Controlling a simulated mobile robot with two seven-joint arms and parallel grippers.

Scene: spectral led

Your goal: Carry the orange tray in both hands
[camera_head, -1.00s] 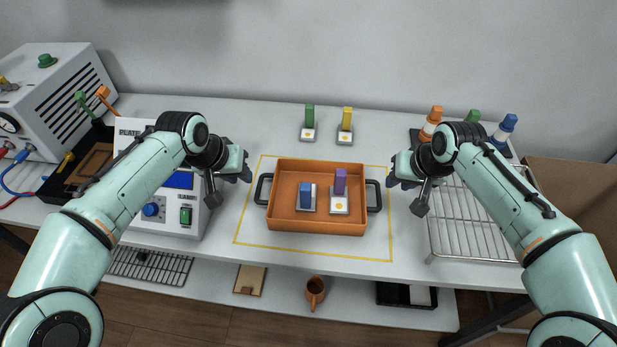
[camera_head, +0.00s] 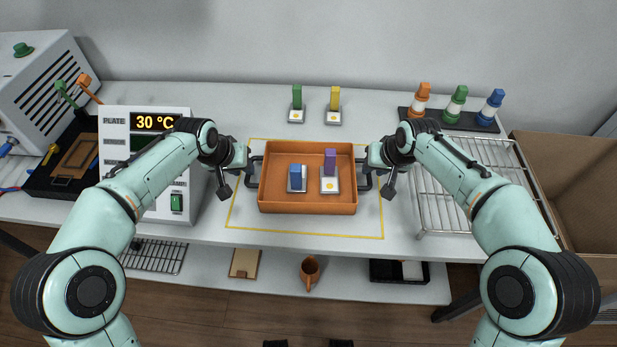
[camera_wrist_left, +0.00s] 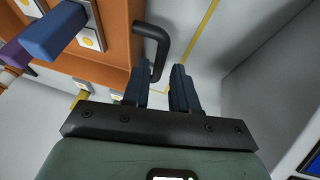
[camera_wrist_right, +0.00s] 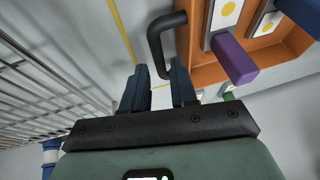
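The orange tray (camera_head: 308,207) rests on the bench inside a yellow outline. It holds a blue-handled piece (camera_head: 295,177) and a purple-handled piece (camera_head: 330,164), both on white bases. My left gripper (camera_head: 247,165) is at the tray's left black handle (camera_wrist_left: 160,38). In the left wrist view its fingers are apart, with the handle's near end just ahead of the gap. My right gripper (camera_head: 372,165) is at the right black handle (camera_wrist_right: 157,38). In the right wrist view its fingers are also apart, with the handle just ahead of them. Whether either handle is between the fingertips is unclear.
Green (camera_head: 297,98) and yellow (camera_head: 335,98) handled pieces stand behind the tray. A plate device (camera_head: 115,150) is on the left, a wire rack (camera_head: 430,205) on the right, with striped bottles (camera_head: 455,105) behind it. Bench is clear in front of the tray.

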